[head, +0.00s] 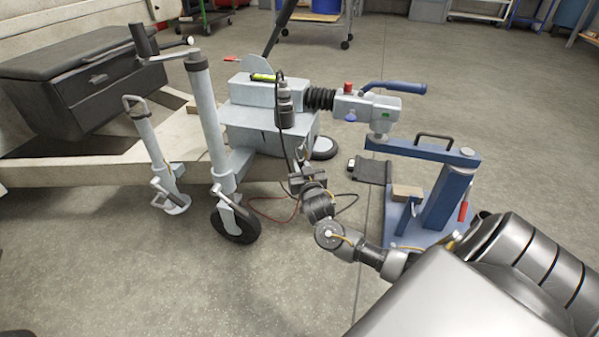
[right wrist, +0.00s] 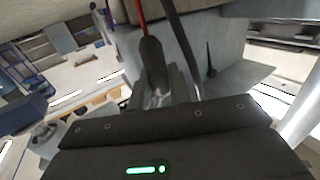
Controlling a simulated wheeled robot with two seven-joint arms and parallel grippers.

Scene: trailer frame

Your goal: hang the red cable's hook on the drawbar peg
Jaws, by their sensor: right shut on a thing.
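My right gripper (head: 304,178) is in the middle of the head view, low beside the grey drawbar housing (head: 262,130). In the right wrist view my right gripper (right wrist: 168,86) is shut on the dark sleeve of the red cable's end (right wrist: 151,52). The red cable (right wrist: 140,12) runs up out of that view from the sleeve. In the head view the red cable (head: 272,218) loops near the floor left of the gripper. The hook itself is hard to make out between the fingers. I cannot pick out the drawbar peg with certainty. My left gripper is not in view.
A black cable (right wrist: 181,38) runs close beside the red one. A jockey wheel (head: 235,222) stands left of the gripper, and a blue stand (head: 440,205) carries the coupling (head: 372,108) at the right. Open floor lies in front.

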